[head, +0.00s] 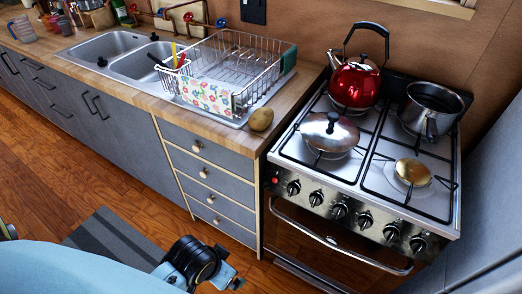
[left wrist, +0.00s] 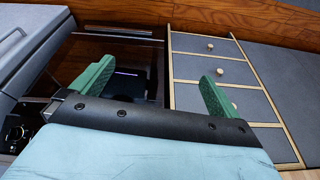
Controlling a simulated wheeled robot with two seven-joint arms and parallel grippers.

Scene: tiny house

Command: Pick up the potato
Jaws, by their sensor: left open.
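The potato (head: 261,119) is a small brown oval in the head view. It lies on the wooden counter's front right corner, beside the dish rack and close to the stove. It does not show in the left wrist view. My left gripper (left wrist: 157,72) shows in the left wrist view with its two green fingers wide apart and nothing between them. Behind it are the oven front and the drawers, seen upside down. In the head view only parts of my arm show at the lower left, below and apart from the potato. My right gripper is not in view.
A wire dish rack (head: 241,62) with a floral cloth (head: 206,96) stands left of the potato. The stove (head: 370,165) at the right carries a red kettle (head: 354,84), a lidded pan (head: 329,135) and a pot (head: 430,108). Drawers (head: 207,175) are below the counter.

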